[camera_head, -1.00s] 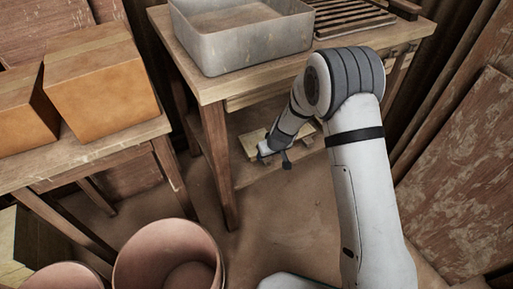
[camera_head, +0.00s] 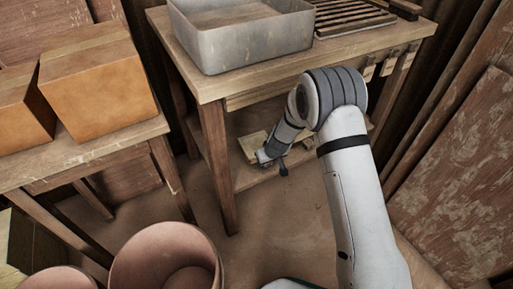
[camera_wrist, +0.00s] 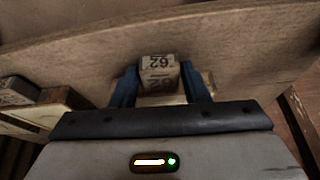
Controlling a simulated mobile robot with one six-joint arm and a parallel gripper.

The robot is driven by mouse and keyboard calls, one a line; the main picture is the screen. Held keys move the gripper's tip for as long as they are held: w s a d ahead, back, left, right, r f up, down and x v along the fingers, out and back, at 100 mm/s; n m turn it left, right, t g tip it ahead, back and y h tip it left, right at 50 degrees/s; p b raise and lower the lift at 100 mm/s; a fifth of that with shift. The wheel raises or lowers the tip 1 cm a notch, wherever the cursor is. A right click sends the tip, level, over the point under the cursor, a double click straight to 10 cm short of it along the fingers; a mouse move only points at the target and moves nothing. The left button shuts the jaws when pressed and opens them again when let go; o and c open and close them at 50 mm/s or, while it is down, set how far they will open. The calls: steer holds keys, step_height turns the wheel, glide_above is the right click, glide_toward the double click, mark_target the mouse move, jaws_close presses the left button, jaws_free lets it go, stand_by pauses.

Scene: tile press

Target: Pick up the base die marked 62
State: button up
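The base die marked 62 (camera_wrist: 159,71) is a small pale, worn block with dark, upside-down figures on two faces. In the wrist view it stands between the two blue fingers of my gripper (camera_wrist: 160,84). No clear gap shows on either side, so the fingers look closed on it. A yellowish piece shows just below and beside it; I cannot tell if the die touches it. In the head view my gripper (camera_head: 271,158) is low at the workbench's lower shelf (camera_head: 250,178), by a pale wooden piece (camera_head: 251,146). The die cannot be made out there.
Another marked block (camera_wrist: 17,90) and a brown-topped wooden block (camera_wrist: 65,98) lie left of my gripper. Above the shelf is the workbench top (camera_head: 215,88) with a metal tub (camera_head: 240,48). A leg (camera_head: 217,165) stands left of my gripper. Pots (camera_head: 165,255) are on the floor.

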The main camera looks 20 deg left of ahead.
jaws_close()
steer(key=shift+r, duration=0.1)
stand_by(0.3)
steer(key=shift+r+p, duration=0.3)
steer(key=shift+r, duration=0.1)
step_height(320, 180, up, 3)
steer(key=shift+r+p, duration=0.15)
steer(key=shift+p, duration=0.9)
steer(key=s+d+b, duration=0.8)
steer(key=s+d, duration=0.4)
steer(key=shift+s+d+f+b, duration=0.3)
steer(key=shift+f+b, duration=0.05)
